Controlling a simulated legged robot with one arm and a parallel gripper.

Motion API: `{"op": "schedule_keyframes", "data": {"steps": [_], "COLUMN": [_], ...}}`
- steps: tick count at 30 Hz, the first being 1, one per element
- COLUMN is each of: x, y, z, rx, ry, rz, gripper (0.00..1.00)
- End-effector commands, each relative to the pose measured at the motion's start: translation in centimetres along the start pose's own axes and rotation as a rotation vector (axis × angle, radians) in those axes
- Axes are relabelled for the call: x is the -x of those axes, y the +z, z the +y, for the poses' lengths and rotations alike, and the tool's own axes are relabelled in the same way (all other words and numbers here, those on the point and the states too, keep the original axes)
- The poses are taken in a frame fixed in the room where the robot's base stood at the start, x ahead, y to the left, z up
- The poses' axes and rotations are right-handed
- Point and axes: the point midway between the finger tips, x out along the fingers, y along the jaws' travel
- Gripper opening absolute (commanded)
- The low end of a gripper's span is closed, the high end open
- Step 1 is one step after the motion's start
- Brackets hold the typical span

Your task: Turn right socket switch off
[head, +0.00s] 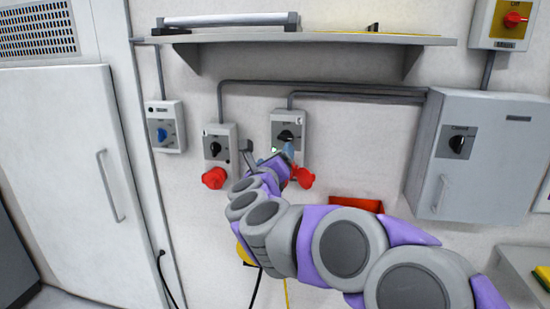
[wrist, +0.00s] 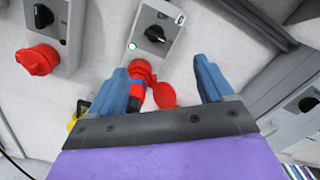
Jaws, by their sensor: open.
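The right socket (head: 297,119) is a grey-white wall box with a black rotary switch (head: 286,136). In the wrist view the switch (wrist: 155,34) lies just beyond my fingertips, with a lit green lamp (wrist: 132,46) beside it. A red plug connection (wrist: 142,72) with a round red flap (wrist: 163,95) sits at the box's lower end, between my fingers. My gripper (wrist: 160,67) is open and empty, its blue fingers spread below the switch and apart from it. In the head view my gripper (head: 268,152) partly covers the box's lower part.
The left socket (head: 220,132), with a black switch and red outlet, is close by. A blue-knob box (head: 165,127) hangs further left. A grey cabinet (head: 478,155) stands at right, a shelf (head: 310,39) above. A red bin (head: 355,203) is below right.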

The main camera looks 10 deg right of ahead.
Motion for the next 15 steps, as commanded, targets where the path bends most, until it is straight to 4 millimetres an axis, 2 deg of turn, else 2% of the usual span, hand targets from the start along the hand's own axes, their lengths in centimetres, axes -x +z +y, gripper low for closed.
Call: {"op": "schedule_keyframes", "data": {"steps": [6, 15], "x": [0.82, 0.84], "y": [-0.01, 0.01], "z": [0.04, 0.04], "rx": [0.001, 0.0], "ry": [0.001, 0.001], "rz": [0.0, 0.0], "gripper": [0.81, 0.81]}}
